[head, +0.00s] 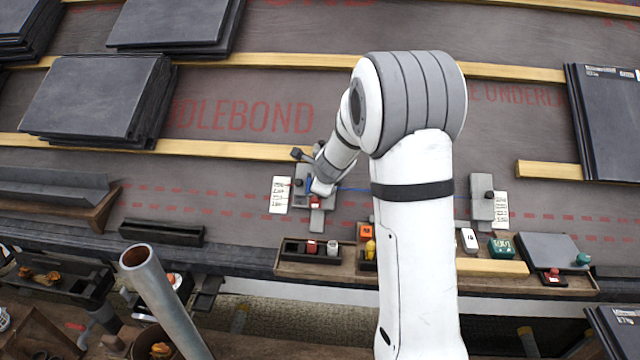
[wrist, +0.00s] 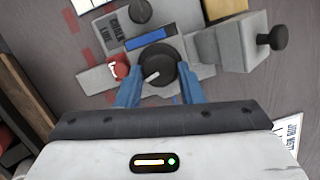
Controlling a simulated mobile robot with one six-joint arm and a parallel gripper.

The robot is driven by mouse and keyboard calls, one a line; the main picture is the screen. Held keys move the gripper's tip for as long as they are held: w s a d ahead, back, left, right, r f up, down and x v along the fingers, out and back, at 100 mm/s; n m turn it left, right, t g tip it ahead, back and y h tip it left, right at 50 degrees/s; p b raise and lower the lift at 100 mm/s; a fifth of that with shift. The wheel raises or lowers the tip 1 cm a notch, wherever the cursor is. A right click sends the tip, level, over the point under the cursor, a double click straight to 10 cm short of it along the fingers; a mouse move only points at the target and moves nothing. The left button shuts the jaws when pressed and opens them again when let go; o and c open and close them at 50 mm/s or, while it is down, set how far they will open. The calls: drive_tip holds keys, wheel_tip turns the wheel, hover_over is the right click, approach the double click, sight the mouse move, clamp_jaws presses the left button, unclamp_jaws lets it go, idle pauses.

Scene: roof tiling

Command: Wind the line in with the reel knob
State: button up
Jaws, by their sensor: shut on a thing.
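A grey line device (head: 302,198) lies on the underlay left of my arm, partly hidden by my wrist. In the wrist view its grey body (wrist: 204,72) carries a round black knob (wrist: 158,66) with a white pointer mark. My gripper (wrist: 160,88) has its two blue fingers shut on this knob from either side; it also shows over the device in the head view (head: 318,186). A red part (wrist: 117,68) and a blue bar (wrist: 150,38) sit beside the knob. A blue line (head: 352,189) runs right, behind my arm, towards a second grey block (head: 482,198).
A black knob on a grey block (wrist: 273,38) stands right of the fingers. White label cards (head: 280,195) lie beside the devices. A wooden tool tray (head: 300,266) runs along the front edge. Slate stacks (head: 95,98) and battens (head: 170,147) lie up the roof.

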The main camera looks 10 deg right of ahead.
drive_tip(key=m+b, duration=0.1)
drive_tip(key=m, duration=0.1)
drive_tip(key=m+b, duration=0.1)
drive_tip(key=m, duration=0.1)
drive_tip(key=m+t+h, duration=0.1)
drive_tip(key=m, duration=0.1)
drive_tip(key=shift+a+m+b, duration=0.25)
drive_tip(key=shift+m+b, duration=0.05)
drive_tip(key=shift+b, duration=0.1)
drive_tip(key=m+b, duration=0.1)
drive_tip(key=m, duration=0.2)
drive_tip(key=m+h+b, duration=0.1)
drive_tip(key=m, duration=0.2)
drive_tip(key=shift+a+m+h, duration=0.15)
drive_tip(key=shift+m+h, duration=0.15)
drive_tip(key=o, duration=1)
drive_tip(key=shift+f, duration=0.1)
drive_tip(key=shift+s, duration=0.1)
drive_tip(key=p+v, duration=0.3)
drive_tip(key=v, duration=0.4)
drive_tip(key=shift+s+r, duration=0.25)
drive_tip(key=shift+s, duration=0.05)
drive_tip(key=shift+c, duration=0.2)
